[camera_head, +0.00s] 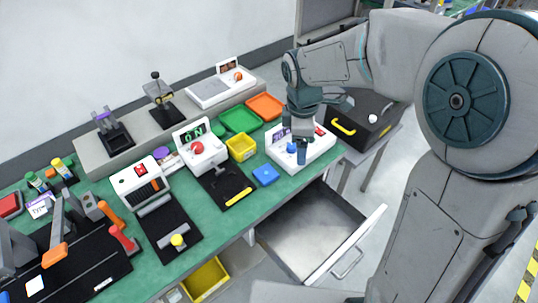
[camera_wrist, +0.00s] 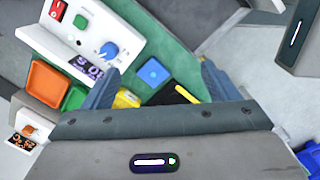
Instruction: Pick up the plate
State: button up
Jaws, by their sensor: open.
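The only plate-like piece I make out is a small flat blue square plate (camera_head: 265,175). It lies on the green bench top near the front edge, left of the open drawer. In the wrist view the blue plate (camera_wrist: 153,72) appears between my two fingers, beyond their tips. My gripper (camera_head: 301,158) is above the white device with the blue knob, to the right of the plate and apart from it. In the wrist view my gripper (camera_wrist: 155,82) has its fingers wide apart with nothing between them.
The white device (camera_head: 318,148) stands right of the plate, and a black stand with a yellow bar (camera_head: 238,197) stands left. Behind are yellow (camera_head: 241,147), green (camera_head: 240,119) and orange (camera_head: 265,106) trays. An open drawer (camera_head: 318,232) juts out below the bench.

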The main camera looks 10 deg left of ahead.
aim_at(266, 173)
jog(key=w+a+f+n+p, duration=0.1)
jog(key=w+a+f+n, duration=0.35)
jog(key=a+n, duration=0.4)
jog(key=shift+g, duration=0.4)
jog(key=f, duration=0.9)
jog(key=s+f+p, duration=0.1)
jog(key=f, duration=0.3)
jog(key=shift+a+f, duration=0.2)
jog(key=shift+a, duration=0.15)
jog(key=c, duration=1.1)
